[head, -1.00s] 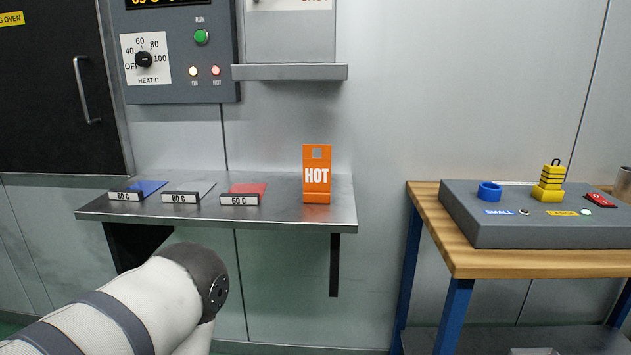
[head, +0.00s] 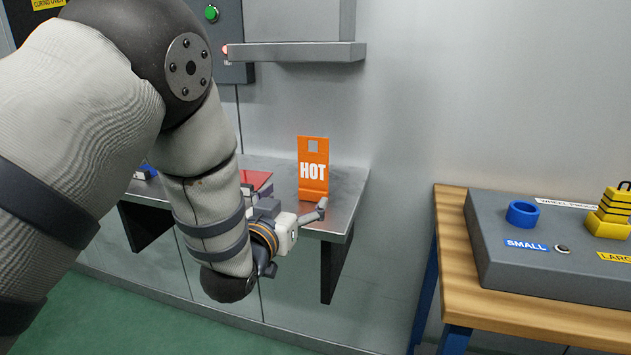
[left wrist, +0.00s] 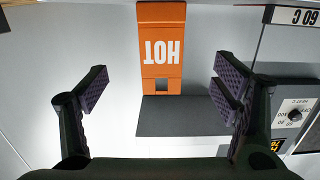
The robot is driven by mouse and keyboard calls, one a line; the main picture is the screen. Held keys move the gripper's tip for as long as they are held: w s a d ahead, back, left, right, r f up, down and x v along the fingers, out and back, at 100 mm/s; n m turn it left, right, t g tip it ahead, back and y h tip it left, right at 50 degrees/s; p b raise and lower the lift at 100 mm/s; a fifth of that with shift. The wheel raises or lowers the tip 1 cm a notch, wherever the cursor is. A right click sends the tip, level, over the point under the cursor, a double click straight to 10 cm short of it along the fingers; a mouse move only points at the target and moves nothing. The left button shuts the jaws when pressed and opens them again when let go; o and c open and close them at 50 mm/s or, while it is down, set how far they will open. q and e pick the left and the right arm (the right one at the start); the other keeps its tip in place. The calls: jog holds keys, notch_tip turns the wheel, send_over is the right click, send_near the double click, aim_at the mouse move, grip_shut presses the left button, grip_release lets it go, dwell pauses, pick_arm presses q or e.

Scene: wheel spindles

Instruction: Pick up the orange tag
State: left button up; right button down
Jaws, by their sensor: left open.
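The orange tag (head: 313,172) stands upright on the steel shelf (head: 346,186), with "HOT" in white and a square hole near its top. In the left wrist view the tag (left wrist: 161,30) appears upside down, ahead of and between the open fingers. My left gripper (head: 318,212) is at the shelf's front edge, just in front of the tag's foot in the head view. In the left wrist view its fingers (left wrist: 161,92) are wide apart with nothing between them. The tag is apart from both fingers. My right gripper is not in view.
A red card (head: 256,180) lies on the shelf left of the tag, partly hidden by my left arm. A grey ledge (head: 295,53) juts from the wall above. A wooden table (head: 455,270) with a grey box (head: 500,262) stands at the right.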

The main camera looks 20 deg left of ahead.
aim_at(313, 163)
pick_arm(q)
jog(key=shift+t, duration=0.4)
jog(key=w, duration=0.4)
jog(key=w+r+b, duration=0.1)
jog(key=w, duration=0.3)
jog(key=w+r+b, duration=0.1)
jog(key=w, duration=0.3)
jog(key=shift+r, duration=0.1)
jog(key=shift+w+r, duration=0.1)
jog(key=shift+w, duration=0.15)
jog(key=shift+r, duration=0.2)
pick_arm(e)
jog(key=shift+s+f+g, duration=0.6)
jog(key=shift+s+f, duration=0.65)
